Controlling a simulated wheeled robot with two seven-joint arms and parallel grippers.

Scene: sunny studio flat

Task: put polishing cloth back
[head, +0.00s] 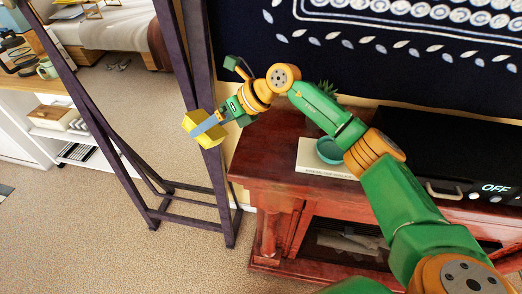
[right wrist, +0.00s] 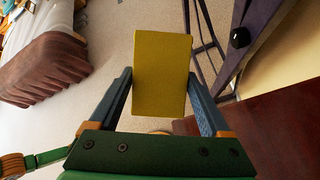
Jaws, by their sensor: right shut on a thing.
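The yellow polishing cloth (head: 201,129) is a flat folded block held in my right gripper (head: 212,126) in the head view. It is up in the air, in front of the dark purple metal frame and left of the red wooden cabinet. In the right wrist view the cloth (right wrist: 161,75) sits between the two blue-grey fingers of the right gripper (right wrist: 161,95), which are shut on its sides. My left gripper is not in view.
The red wooden cabinet (head: 262,158) bears a book (head: 313,159), a teal bowl (head: 330,150), a plant and a black appliance (head: 450,150). The purple frame (head: 213,175) stands close beside the gripper. Carpet (head: 110,225) is clear in front; a shelf (head: 62,133) stands at left.

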